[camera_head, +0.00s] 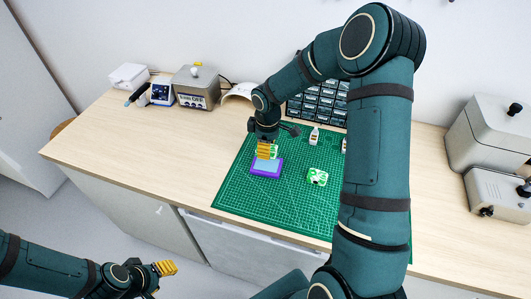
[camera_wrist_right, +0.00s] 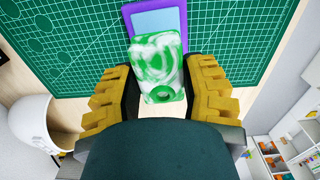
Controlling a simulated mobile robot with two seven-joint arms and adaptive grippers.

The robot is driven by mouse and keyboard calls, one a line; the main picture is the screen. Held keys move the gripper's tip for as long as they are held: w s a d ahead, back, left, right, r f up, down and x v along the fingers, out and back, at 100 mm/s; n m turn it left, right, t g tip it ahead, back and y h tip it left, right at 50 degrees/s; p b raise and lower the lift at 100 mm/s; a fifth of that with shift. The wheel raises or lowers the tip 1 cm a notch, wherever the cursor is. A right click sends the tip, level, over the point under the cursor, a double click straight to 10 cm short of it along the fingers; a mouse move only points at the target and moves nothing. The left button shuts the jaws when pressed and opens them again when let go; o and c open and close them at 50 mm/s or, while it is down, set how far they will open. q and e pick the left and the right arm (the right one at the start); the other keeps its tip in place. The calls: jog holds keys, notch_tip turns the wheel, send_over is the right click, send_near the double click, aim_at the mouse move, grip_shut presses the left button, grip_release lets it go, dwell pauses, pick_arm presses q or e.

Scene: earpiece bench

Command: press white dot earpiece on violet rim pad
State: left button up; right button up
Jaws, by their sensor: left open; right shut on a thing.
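My right gripper (camera_head: 266,149) is shut on a green and white marbled earpiece (camera_wrist_right: 157,62), which has a dark round hole at its near end. In the head view the fingers largely hide this earpiece (camera_head: 274,153). It is at the violet rim pad (camera_head: 266,175), a violet frame around a light blue face on the mat. In the right wrist view the earpiece overlaps the near part of the pad (camera_wrist_right: 183,18); I cannot tell whether they touch. No white dot is clearly visible on it. My left gripper (camera_head: 166,268) is open and empty, off the bench front.
A second green and white piece (camera_head: 317,177) lies on the green cutting mat (camera_head: 232,190), right of the pad. Small white items (camera_head: 314,136) stand behind, before a dark drawer organizer (camera_head: 318,103). Grey boxes stand at the right.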

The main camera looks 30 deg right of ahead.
aim_at(267, 163)
jog(key=shift+f, duration=0.2)
dwell(0.3)
jog(key=shift+f+b, duration=1.8)
jog(key=shift+f, duration=0.35)
jog(key=shift+f, duration=0.3)
dwell(0.4)
jog(key=o, duration=1.3)
jog(key=shift+r, duration=0.1)
notch_tip(267, 163, up, 12)
jog(key=shift+d+f, duration=0.1)
